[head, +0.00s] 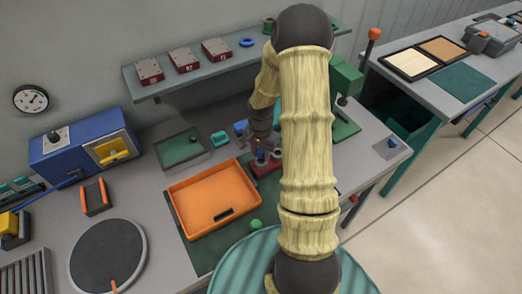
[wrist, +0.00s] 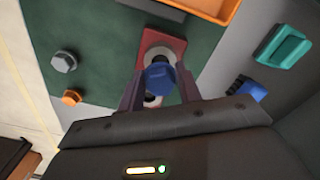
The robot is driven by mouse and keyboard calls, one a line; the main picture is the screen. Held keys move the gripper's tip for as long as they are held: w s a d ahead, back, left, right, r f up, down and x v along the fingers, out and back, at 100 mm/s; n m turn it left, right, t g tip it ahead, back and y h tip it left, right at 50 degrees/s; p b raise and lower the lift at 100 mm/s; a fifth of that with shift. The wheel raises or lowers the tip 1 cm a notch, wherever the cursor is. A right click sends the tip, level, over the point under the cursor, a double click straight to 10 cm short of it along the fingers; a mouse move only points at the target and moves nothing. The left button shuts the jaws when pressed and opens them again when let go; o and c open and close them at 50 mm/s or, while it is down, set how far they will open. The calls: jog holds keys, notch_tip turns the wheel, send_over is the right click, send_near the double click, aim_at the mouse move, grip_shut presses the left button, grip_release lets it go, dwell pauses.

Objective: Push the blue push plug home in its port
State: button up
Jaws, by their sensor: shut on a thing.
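The blue push plug (wrist: 159,77) is between the two fingers of my gripper (wrist: 160,88), which is shut on it. The plug appears over a red block (wrist: 147,42) with pale round rings; one ring shows beyond the plug and another pale ring nearer the gripper. The plug hides part of the block, so I cannot tell whether it sits in a port or is just above it. In the head view my gripper (head: 262,153) is low over the red block (head: 267,168), partly hidden by my arm.
An orange tray (head: 172,200) lies left of the red block. A teal piece (wrist: 285,45) and another blue part (wrist: 247,88) lie to the right in the wrist view. A grey bolt (wrist: 64,61) and an orange piece (wrist: 71,97) are on the green mat (wrist: 95,35).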

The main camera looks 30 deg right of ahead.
jog(key=shift+f+b, duration=0.45)
jog(key=shift+f, duration=0.4)
jog(key=shift+w, duration=0.1)
jog(key=shift+d, duration=0.15)
jog(key=shift+s, duration=0.2)
jog(key=shift+w+a, duration=0.15)
jog(key=shift+a, duration=0.05)
dwell(0.8)
jog(key=shift+f, duration=0.35)
dwell(0.4)
jog(key=o, duration=1)
